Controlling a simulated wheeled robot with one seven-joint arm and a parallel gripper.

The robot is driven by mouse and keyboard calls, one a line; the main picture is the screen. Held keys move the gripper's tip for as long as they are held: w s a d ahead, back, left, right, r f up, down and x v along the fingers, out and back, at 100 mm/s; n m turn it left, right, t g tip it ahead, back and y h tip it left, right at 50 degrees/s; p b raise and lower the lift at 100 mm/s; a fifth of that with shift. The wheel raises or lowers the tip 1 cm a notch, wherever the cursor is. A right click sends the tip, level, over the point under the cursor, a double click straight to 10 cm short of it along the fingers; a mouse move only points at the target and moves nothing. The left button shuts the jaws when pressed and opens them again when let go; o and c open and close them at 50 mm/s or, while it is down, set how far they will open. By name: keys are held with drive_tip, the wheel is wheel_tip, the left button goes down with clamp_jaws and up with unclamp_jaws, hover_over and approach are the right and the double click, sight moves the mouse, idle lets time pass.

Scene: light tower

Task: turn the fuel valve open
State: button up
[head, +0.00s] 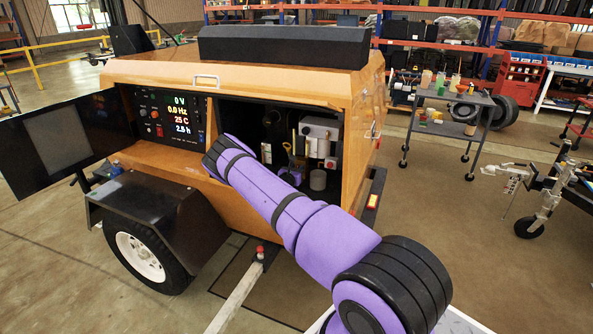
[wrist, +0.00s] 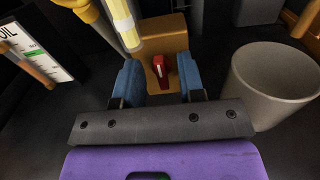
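In the wrist view, the fuel valve's small red handle (wrist: 160,72) sits on an orange-brown block (wrist: 165,30). The handle points roughly toward the palm of my gripper. My gripper (wrist: 160,82) is open, with one blue finger on each side of the handle. A gap shows between the handle and each finger, and no contact is visible. In the head view, my purple arm reaches to the open compartment of the orange trailer unit (head: 255,80). The handle is not distinguishable there.
A grey cylindrical cup (wrist: 272,85) stands close right of my gripper. A pale yellow-and-white cylinder (wrist: 125,25) hangs just above the left finger. A white sign (wrist: 38,55) with a wooden-coloured bar is at left. The control panel (head: 170,115) reads 0 V.

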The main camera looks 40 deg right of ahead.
clamp_jaws()
drive_tip(key=shift+m, duration=0.3)
drive_tip(key=m, duration=0.2)
drive_tip(key=shift+s+d+m, duration=0.1)
drive_tip(key=shift+s+m, duration=0.05)
drive_tip(key=shift+m, duration=0.25)
drive_tip(key=m, duration=0.4)
drive_tip(key=shift+s+d+m, duration=0.1)
drive_tip(key=shift+s+m, duration=0.1)
drive_tip(key=shift+m, duration=0.1)
drive_tip(key=m, duration=0.4)
drive_tip(key=shift+s+f+m, duration=0.1)
drive_tip(key=shift+f+m, duration=0.15)
drive_tip(key=shift+m, duration=0.05)
drive_tip(key=m, duration=0.5)
drive_tip(key=shift+f, duration=0.25)
drive_tip(key=shift+s+d+m, duration=0.1)
drive_tip(key=shift+m, duration=0.2)
